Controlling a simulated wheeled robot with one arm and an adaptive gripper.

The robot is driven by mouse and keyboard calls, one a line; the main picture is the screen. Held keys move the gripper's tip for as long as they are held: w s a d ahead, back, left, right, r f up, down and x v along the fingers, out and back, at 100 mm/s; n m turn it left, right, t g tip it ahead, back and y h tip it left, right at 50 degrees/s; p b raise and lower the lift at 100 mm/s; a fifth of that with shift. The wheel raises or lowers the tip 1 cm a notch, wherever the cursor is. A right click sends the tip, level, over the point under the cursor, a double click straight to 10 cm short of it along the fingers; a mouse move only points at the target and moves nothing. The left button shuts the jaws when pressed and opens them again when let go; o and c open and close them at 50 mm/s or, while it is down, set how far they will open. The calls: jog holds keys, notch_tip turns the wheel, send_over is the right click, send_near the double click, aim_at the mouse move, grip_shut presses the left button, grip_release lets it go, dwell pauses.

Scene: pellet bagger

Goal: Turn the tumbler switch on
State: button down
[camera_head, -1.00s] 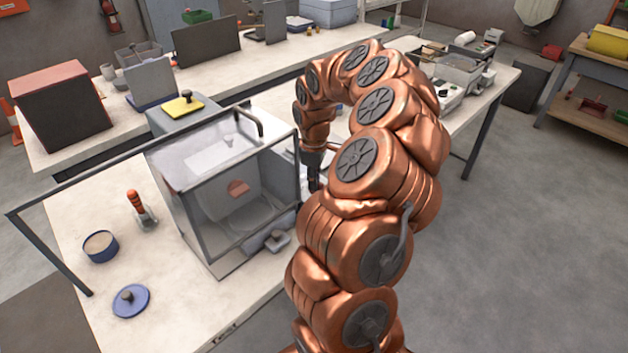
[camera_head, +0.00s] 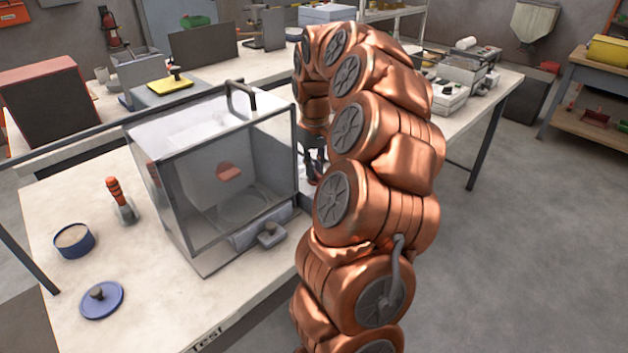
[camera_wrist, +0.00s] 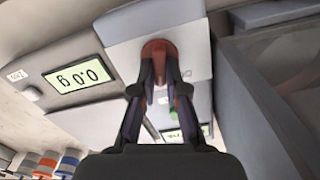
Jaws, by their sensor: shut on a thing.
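The tumbler switch (camera_wrist: 158,47) shows in the wrist view as a red, rounded part on a pale grey box (camera_wrist: 190,48). My gripper (camera_wrist: 160,68) is shut on the switch, with its two dark fingers close together at the red part. The fingers hide much of the switch, so I cannot tell its lever position. In the head view my gripper (camera_head: 316,168) is low behind the clear-fronted cabinet, partly covered by my copper arm. The switch cannot be made out there.

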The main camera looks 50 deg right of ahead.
jog(key=shift+d+f+m+b, duration=0.1)
jog(key=shift+f+m+b, duration=0.15)
jog(key=shift+m+b, duration=0.7)
jog(key=shift+r+m+b, duration=0.15)
jog(key=shift+m+b, duration=0.25)
jog(key=shift+m, duration=0.15)
jog(key=shift+r, duration=0.1)
jog(key=c, duration=1.2)
grip_release()
jog(key=shift+r, duration=0.1)
notch_tip(320, 180, up, 12)
